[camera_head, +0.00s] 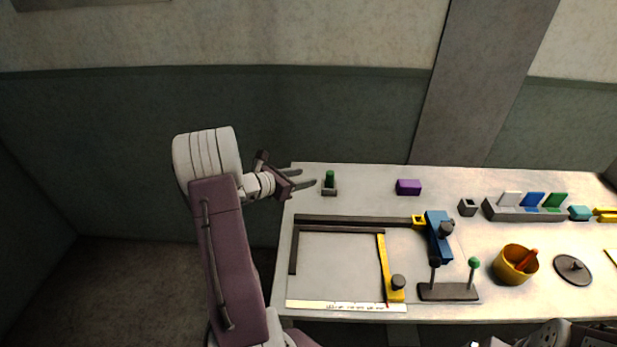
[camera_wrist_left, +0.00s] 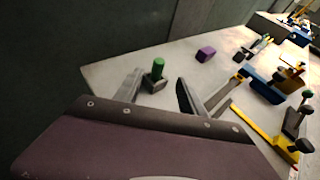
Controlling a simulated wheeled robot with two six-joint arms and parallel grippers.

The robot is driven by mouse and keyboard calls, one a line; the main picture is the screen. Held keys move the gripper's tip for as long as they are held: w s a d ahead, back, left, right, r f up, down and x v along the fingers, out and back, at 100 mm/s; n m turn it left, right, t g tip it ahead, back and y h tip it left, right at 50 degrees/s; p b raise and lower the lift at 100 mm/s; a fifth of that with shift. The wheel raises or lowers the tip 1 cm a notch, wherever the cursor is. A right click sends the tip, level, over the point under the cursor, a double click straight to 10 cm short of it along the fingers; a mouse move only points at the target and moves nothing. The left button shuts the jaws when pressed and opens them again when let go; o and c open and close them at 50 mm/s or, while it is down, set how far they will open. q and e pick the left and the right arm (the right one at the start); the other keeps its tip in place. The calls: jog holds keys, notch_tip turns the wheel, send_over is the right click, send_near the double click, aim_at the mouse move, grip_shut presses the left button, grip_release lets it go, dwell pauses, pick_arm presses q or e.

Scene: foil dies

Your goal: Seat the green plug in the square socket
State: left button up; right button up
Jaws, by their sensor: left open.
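The green plug (camera_head: 329,177) stands upright in a small grey block (camera_head: 329,192) at the table's back left corner. The plug also shows in the left wrist view (camera_wrist_left: 158,68), its lower end hidden in the block. Another small grey block with a square opening, which looks like the square socket (camera_head: 467,207), sits right of centre and looks empty. My left gripper (camera_head: 307,177) is open and empty, just left of the plug with its fingers pointing at it. In the left wrist view the plug appears between the two fingers, apart from both.
A purple block (camera_head: 408,187) lies at the back. A dark and yellow frame (camera_head: 340,229) with a blue clamp (camera_head: 438,236) covers the left middle. A post stand (camera_head: 448,291), yellow cup (camera_head: 511,268), slotted rack (camera_head: 523,212) and grey disc (camera_head: 572,269) fill the right.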

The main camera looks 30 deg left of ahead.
pick_arm(q)
jog(key=shift+d, duration=0.1)
